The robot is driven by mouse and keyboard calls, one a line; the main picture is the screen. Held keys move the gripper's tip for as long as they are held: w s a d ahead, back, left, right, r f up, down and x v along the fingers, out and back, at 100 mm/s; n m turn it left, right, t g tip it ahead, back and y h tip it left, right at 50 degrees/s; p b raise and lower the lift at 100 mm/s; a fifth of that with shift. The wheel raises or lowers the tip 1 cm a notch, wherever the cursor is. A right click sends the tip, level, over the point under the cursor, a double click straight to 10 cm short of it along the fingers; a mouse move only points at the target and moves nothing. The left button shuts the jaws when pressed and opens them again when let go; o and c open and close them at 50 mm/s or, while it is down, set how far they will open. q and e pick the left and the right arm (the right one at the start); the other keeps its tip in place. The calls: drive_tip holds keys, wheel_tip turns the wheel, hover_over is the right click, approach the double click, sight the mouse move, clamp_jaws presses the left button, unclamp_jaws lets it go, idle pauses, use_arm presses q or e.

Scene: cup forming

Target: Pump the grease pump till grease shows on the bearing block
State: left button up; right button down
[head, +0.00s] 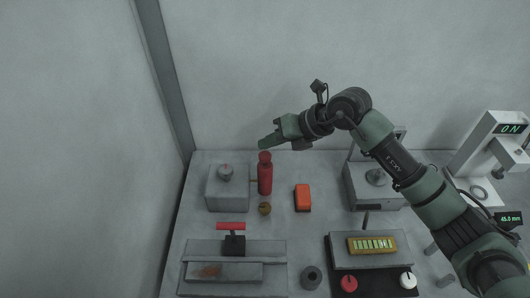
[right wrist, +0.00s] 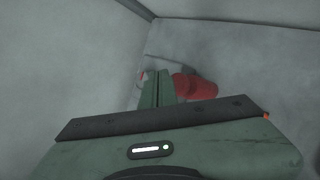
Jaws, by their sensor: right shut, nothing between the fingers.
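The red grease pump (head: 265,180) stands upright on the bench, with a red knob-like top. Just left of it is a grey block (head: 227,195) with a small rounded fitting (head: 225,172) on top, which looks like the bearing block; I cannot make out any grease on it. My right gripper (head: 266,144) is shut and empty, its fingertips just above the pump's top; I cannot tell whether they touch it. In the right wrist view, the shut fingers (right wrist: 157,88) are beside the blurred red pump (right wrist: 192,86). My left gripper is not in view.
An orange box (head: 303,197) and a small brown knob-like piece (head: 265,208) are near the pump. Walls stand behind and left.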

sight(268, 156)
drive_tip(key=shift+r+p, duration=1.2)
drive_tip(key=shift+r, duration=1)
drive_tip(key=shift+f, duration=0.1)
